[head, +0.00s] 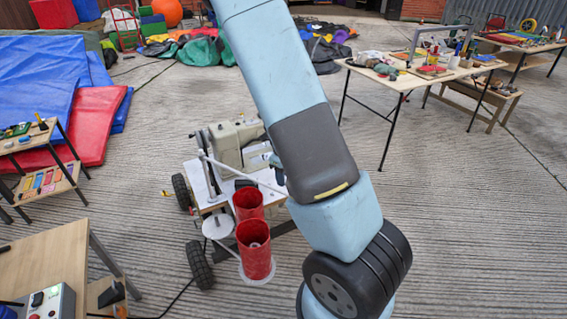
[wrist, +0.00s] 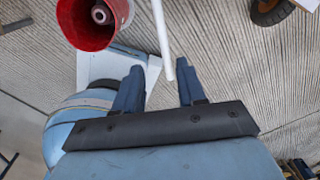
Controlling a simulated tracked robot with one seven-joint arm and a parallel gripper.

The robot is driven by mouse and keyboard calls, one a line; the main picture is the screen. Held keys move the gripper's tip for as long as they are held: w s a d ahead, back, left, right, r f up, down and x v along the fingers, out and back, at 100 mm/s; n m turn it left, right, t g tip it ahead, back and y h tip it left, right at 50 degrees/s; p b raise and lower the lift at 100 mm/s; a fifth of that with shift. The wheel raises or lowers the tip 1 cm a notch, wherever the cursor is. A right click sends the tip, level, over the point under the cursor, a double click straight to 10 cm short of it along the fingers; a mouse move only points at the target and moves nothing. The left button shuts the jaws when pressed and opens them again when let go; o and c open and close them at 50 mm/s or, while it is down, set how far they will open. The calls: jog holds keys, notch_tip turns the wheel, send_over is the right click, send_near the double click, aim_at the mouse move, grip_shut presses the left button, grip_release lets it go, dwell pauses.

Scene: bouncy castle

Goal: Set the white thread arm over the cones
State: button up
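The white thread arm (head: 245,175) is a thin rod. It slants right and down from a white upright on the wheeled sewing machine stand, and its far end meets my arm's outline. The red cones (head: 256,252) stand as two red cylinders at the front of the stand, in front of the rod. In the wrist view, one red cone (wrist: 92,22) is at the upper left. The white thread arm (wrist: 162,38) comes down from the top edge, its end at the gap between the fingers. My gripper (wrist: 159,67) is open, with space on both sides of the rod. My arm hides it in the head view.
The beige sewing machine (head: 236,145) sits behind the cones. A white disc (head: 216,226) is beside them. A wooden table (head: 50,268) is at lower left, and a tool table (head: 405,80) at upper right. Concrete floor is clear to the right.

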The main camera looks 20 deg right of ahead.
jog(key=shift+a+r, duration=0.2)
jog(key=shift+r, duration=2.65)
jog(key=s+a+r+n+t+y, duration=0.15)
jog(key=s+a+r+n, duration=0.25)
jog(key=r+n, duration=0.45)
jog(key=s+a+r+n+t+y, duration=0.1)
jog(key=s+a+r+n+y, duration=0.15)
jog(key=r+n, duration=0.6)
jog(key=s+a+r+n+t+h, duration=0.1)
jog(key=s+r+n+t+h, duration=0.1)
jog(key=s+r+n, duration=1)
jog(key=shift+s+a+r+n+t+h, duration=0.35)
jog(key=shift+s+r+h, duration=0.35)
jog(key=shift+s+r, duration=0.65)
jog(key=shift+s+f, duration=0.2)
